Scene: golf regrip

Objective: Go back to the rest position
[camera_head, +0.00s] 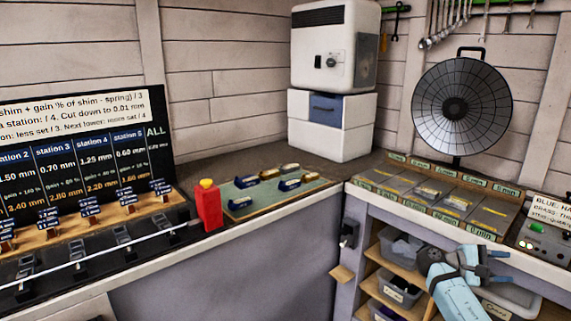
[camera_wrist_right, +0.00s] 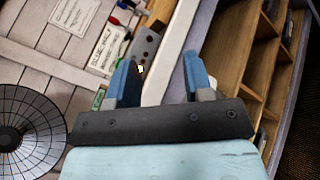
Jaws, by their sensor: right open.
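My right gripper (camera_head: 492,267) is in front of the right-hand bench, at the level of its edge and the shelves under it. In the right wrist view the right gripper (camera_wrist_right: 160,80) has its two blue fingers apart, with nothing between them. The bench edge and a grey box with a yellow-lit spot lie beyond the fingers. My left gripper is in neither view.
A golf club shaft (camera_head: 100,245) lies along the left bench below a station board (camera_head: 75,150). A red block (camera_head: 208,205) stands beside a green mat (camera_head: 240,208) with small blue and brass pieces. A shim tray (camera_head: 440,195), round black fan (camera_head: 462,105) and control box (camera_head: 545,240) occupy the right bench.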

